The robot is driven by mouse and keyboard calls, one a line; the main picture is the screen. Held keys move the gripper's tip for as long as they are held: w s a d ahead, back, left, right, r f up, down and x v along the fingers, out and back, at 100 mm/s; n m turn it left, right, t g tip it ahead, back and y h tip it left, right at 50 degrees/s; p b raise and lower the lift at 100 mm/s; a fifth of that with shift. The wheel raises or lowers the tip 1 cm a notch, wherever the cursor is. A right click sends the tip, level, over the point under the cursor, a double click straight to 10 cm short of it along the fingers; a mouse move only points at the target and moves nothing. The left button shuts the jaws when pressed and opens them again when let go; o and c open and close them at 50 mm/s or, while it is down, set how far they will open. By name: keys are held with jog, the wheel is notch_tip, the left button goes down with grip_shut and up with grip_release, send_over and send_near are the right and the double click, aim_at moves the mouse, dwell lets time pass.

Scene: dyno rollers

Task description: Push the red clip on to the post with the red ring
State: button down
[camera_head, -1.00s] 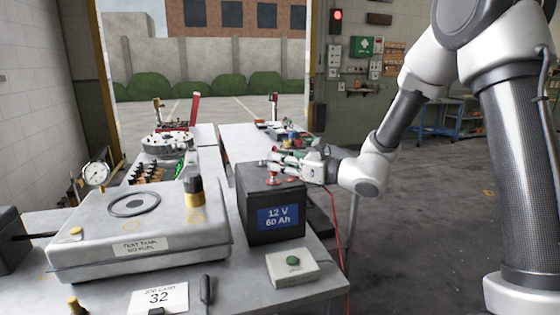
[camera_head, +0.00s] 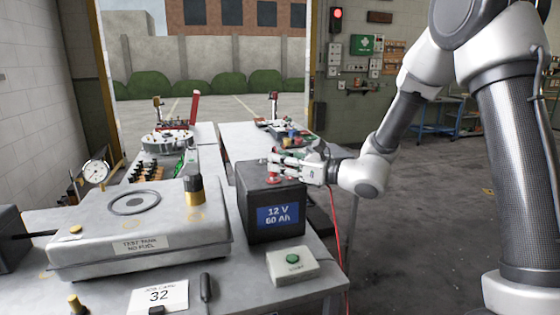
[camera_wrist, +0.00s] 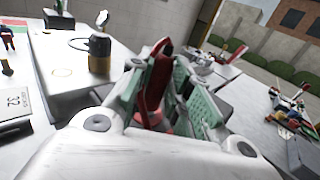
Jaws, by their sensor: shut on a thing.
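The black battery (camera_head: 262,205) stands on the bench, its blue label reading 12 V 60 Ah. A post with a red ring (camera_head: 273,178) is on its top, near the front. My gripper (camera_head: 272,160) is just above the battery top, at the post. In the wrist view, my gripper (camera_wrist: 168,65) is shut on the red clip (camera_wrist: 153,85), which stands upright between the green-padded fingers. In the head view the fingers largely cover the clip. I cannot tell whether the clip touches the post.
A grey test tank (camera_head: 140,228) lies left of the battery, with a black and gold cylinder (camera_head: 194,196) on it. A small box with a green button (camera_head: 292,264) is in front. A red cable (camera_head: 354,225) hangs past the bench's right edge.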

jog(key=shift+f, duration=0.35)
jog(key=c, duration=1.2)
grip_release()
jog(key=shift+c, duration=0.2)
